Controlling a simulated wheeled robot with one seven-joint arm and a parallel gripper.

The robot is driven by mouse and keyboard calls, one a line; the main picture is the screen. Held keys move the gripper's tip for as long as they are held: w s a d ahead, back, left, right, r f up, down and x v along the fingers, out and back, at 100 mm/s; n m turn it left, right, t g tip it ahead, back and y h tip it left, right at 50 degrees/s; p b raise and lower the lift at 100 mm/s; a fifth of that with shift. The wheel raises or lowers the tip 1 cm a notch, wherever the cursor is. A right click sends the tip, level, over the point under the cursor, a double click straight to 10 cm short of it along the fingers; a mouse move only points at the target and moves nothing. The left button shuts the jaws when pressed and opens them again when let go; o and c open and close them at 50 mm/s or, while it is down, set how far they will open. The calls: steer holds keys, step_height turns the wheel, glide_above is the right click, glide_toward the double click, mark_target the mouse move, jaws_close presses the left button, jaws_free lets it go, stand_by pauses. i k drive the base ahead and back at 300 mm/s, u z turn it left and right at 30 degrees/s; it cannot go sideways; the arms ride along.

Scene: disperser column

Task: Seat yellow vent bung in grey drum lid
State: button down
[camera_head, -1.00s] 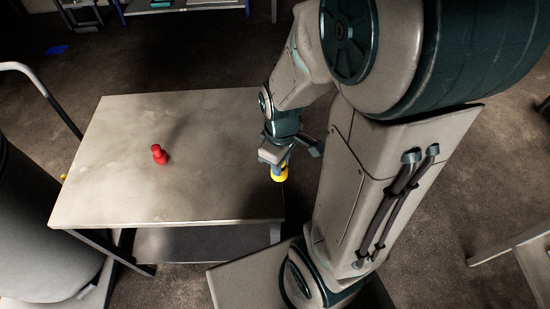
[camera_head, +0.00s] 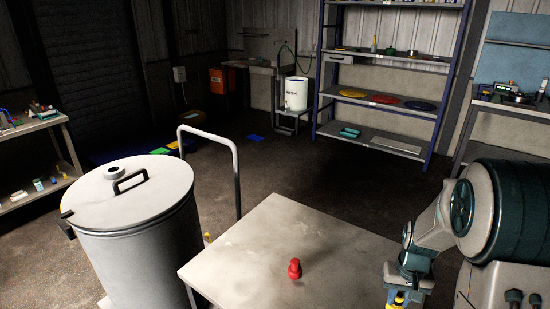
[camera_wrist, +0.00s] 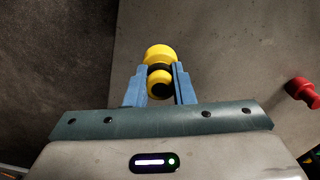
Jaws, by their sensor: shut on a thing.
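My gripper (camera_wrist: 160,85) is shut on the yellow vent bung (camera_wrist: 158,54), which has a dark band and sits between the blue fingers in the wrist view. In the head view my gripper (camera_head: 402,292) is low at the right, by the table's right side, with a bit of yellow showing at the bottom edge. The grey drum (camera_head: 150,255) stands at the left with its lid (camera_head: 140,200) on. The lid has a dark handle and a round raised fitting with a dark centre (camera_head: 115,170). The bung and lid are well apart.
A red bung-like piece (camera_head: 295,268) stands on the pale table (camera_head: 255,250) between my gripper and the drum. A tubular trolley handle (camera_head: 236,165) rises behind the drum. Blue-framed shelves (camera_head: 430,115) stand at the back. The floor beyond the table is mostly clear.

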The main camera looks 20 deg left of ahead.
mark_target(128, 192)
steer(key=k, duration=0.5)
steer(key=u, duration=3.05)
steer(key=i, duration=4.1)
steer(key=z, duration=1.25)
